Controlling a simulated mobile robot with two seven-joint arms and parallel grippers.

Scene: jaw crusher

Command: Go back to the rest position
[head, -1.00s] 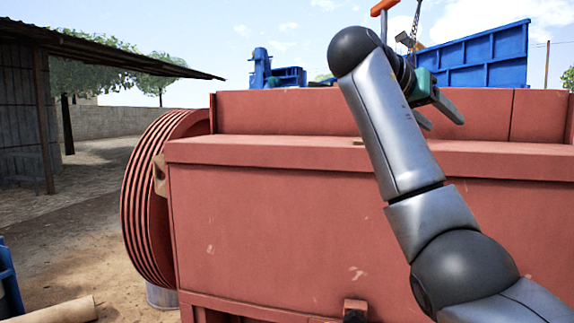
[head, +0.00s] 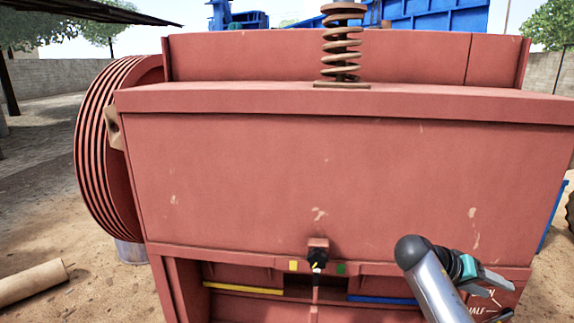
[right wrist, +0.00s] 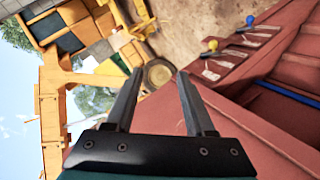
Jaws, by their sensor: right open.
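My right gripper (head: 494,295) is low at the right in the head view, in front of the lower part of the red jaw crusher (head: 330,180). Its two fingers are apart and nothing is between them. In the right wrist view the open fingers (right wrist: 158,100) also show empty, with the crusher's red side (right wrist: 285,125) at the right. My left gripper is not in view.
A rusty coil spring (head: 341,45) stands upright on the crusher's top ledge. A black knob (head: 317,257) sits on its front. A ribbed flywheel (head: 100,150) is at the left. A pale cylinder (head: 32,283) lies on open dirt ground.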

